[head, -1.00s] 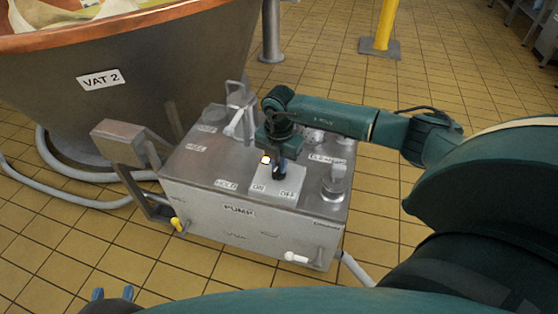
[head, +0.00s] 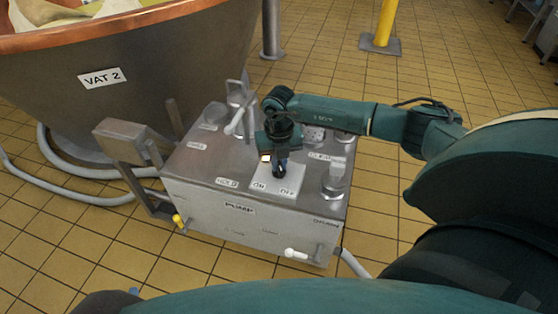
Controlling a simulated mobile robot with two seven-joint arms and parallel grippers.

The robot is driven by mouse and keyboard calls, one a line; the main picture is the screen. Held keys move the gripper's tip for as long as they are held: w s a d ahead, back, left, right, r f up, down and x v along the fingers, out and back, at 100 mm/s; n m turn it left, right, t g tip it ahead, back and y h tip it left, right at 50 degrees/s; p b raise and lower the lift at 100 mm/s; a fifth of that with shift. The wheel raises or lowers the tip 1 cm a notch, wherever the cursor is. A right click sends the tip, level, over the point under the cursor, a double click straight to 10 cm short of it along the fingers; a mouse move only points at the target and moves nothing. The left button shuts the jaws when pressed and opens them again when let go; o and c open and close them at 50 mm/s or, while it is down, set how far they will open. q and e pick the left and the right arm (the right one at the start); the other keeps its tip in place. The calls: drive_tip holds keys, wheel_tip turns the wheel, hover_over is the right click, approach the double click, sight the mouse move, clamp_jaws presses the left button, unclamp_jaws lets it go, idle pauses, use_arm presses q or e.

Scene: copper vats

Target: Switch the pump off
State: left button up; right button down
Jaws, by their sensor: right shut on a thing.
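The pump (head: 240,208) is a grey metal box on the floor, labelled PUMP on its front. On its top is a pale switch plate (head: 285,181) marked ON on the left and OFF on the right. My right gripper (head: 281,168) points down at the plate, between the two words, and is shut on the switch knob, which its fingers mostly hide. A small light patch shows at the gripper's left side. The tip of my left gripper (head: 134,292) barely shows at the bottom edge, and its jaws cannot be made out.
A copper-rimmed vat (head: 130,75) labelled VAT 2 stands behind left. Grey hoses (head: 75,190) run on the floor at left. A yellow post (head: 384,25) stands at the back.

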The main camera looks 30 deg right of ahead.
sight(279, 163)
idle(0.5)
drive_tip(key=c, duration=1.5)
unclamp_jaws()
